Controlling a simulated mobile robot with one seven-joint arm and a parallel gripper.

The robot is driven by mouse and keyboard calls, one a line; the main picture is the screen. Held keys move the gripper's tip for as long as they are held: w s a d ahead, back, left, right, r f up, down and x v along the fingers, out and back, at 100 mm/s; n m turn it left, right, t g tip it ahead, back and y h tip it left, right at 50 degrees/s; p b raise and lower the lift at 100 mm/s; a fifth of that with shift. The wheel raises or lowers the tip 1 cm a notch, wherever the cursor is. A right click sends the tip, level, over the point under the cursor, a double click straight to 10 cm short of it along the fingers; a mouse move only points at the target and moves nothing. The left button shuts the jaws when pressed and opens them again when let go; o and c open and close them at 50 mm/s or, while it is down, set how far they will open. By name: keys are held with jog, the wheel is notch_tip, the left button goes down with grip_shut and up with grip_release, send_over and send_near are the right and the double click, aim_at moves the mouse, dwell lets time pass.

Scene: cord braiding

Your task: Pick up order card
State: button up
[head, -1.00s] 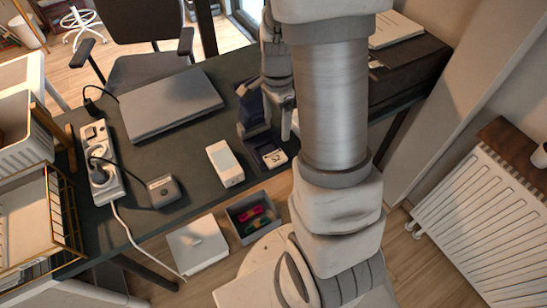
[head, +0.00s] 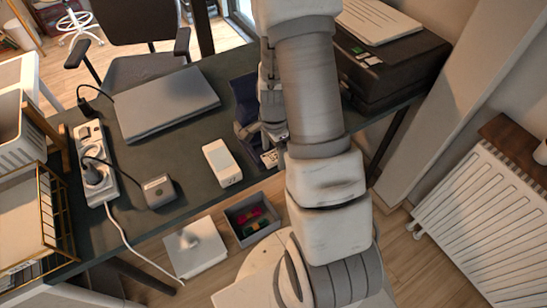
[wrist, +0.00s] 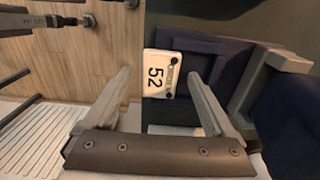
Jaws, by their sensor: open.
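The order card is a small white card with a black "52" (wrist: 157,73). It lies by the table's front edge against a dark blue object (wrist: 203,60). In the head view, the card (head: 269,158) is partly hidden by my arm. My gripper (wrist: 160,76) is open and empty. In the wrist view its two fingers appear on either side of the card; I cannot tell how far above it they are. In the head view my gripper's tips are mostly hidden behind my arm.
A white box (head: 222,163) stands left of the card. A closed laptop (head: 166,103), a power strip (head: 93,163) and a small grey box (head: 158,190) lie further left. A dark printer-like box (head: 385,70) is at the right. A grey bin (head: 254,221) with colourful items sits below the table edge.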

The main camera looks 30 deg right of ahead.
aim_at(273, 155)
grip_shut()
dwell(0.5)
jog(key=shift+r, duration=0.1)
jog(key=shift+r, duration=0.6)
notch_tip(273, 155, up, 3)
jog(key=shift+w+f+p, duration=0.1)
jog(key=shift+p, duration=0.3)
jog(key=s+d+r, duration=0.7)
jog(key=s, duration=0.1)
jog(key=shift+s+d, duration=0.3)
jog(key=shift+d, duration=0.1)
